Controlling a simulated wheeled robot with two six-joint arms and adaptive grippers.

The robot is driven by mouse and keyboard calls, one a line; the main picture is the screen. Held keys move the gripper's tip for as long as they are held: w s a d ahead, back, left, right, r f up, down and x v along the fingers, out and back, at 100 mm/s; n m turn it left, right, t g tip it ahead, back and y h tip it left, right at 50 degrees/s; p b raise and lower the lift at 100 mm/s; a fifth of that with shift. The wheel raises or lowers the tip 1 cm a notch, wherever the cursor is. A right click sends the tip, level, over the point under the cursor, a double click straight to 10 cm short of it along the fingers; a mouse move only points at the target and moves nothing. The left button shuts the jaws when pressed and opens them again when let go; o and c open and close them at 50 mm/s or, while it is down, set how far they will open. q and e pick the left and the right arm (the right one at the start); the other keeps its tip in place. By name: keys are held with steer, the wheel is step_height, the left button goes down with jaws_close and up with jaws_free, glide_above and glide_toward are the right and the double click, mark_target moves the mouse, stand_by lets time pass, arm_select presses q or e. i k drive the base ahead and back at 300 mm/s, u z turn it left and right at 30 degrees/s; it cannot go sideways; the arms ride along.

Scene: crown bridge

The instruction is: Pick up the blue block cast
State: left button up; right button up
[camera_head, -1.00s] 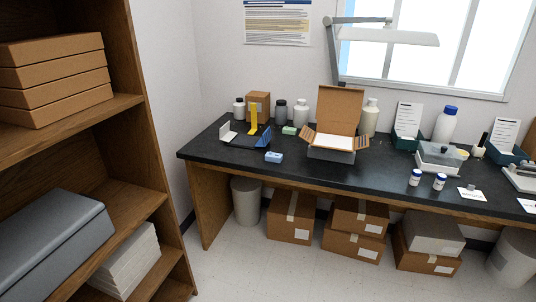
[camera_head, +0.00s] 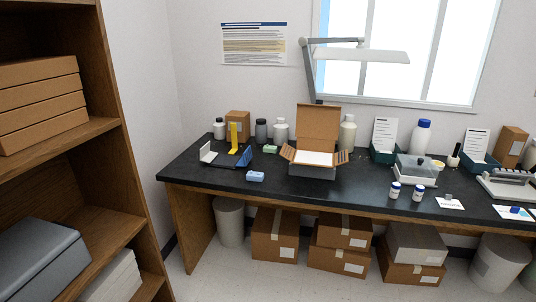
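A small light-blue block (camera_head: 255,176) lies on the dark bench top (camera_head: 330,190), near its front edge and left of the middle. It looks like the blue block cast, but it is too small to make out any cast detail. A pale green block (camera_head: 271,149) of similar size lies behind it. Another small, darker blue piece (camera_head: 515,210) sits on a card at the far right of the bench. Neither of my grippers is in view.
An open cardboard box (camera_head: 317,172) stands right of the light-blue block. A stand with white, yellow and blue uprights (camera_head: 234,140) is behind left. A wooden shelf (camera_head: 88,140) fills the left side. Cartons (camera_head: 275,235) and bins (camera_head: 229,222) sit under the bench. Some floor shows in front.

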mark_target(250, 175)
steer(key=u, duration=0.3)
steer(key=i, duration=1.1)
steer(key=z, duration=0.4)
